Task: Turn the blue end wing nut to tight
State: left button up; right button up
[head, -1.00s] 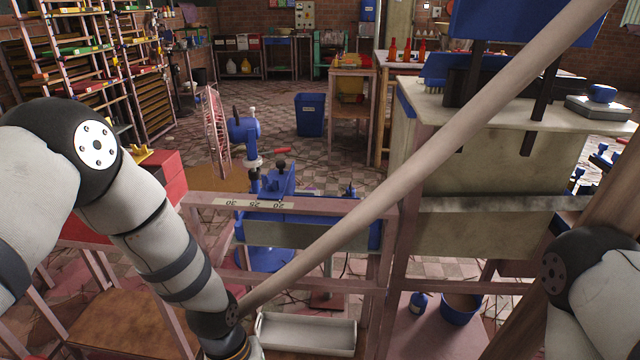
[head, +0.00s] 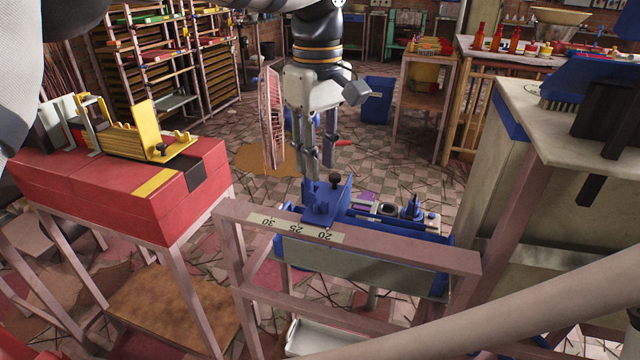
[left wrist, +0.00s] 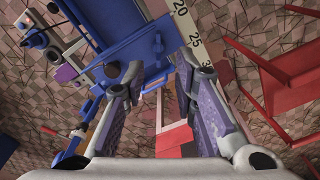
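The blue extruder (head: 322,205) sits behind a pinkish wooden rail, below my left gripper; it also shows in the left wrist view (left wrist: 135,48). A small blue upright part (head: 412,208) with a wing-like shape stands toward its right end. I cannot tell for certain whether this is the end wing nut. A dark knob (head: 335,179) tops the block at the left end. My left gripper (head: 320,172) points down over this left end, fingers apart and empty. My right gripper is out of view.
The wooden rail (head: 400,246) with a number scale (head: 296,228) runs in front of the extruder. A red bench (head: 125,190) with a yellow fixture (head: 150,135) stands left. A pale cabinet (head: 535,205) stands right. A pale bar (head: 520,305) crosses the lower right.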

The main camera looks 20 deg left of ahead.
aim_at(318, 196)
pick_arm(q)
notch_tip(318, 196, down, 7)
jog(key=shift+w, duration=0.1)
grip_shut()
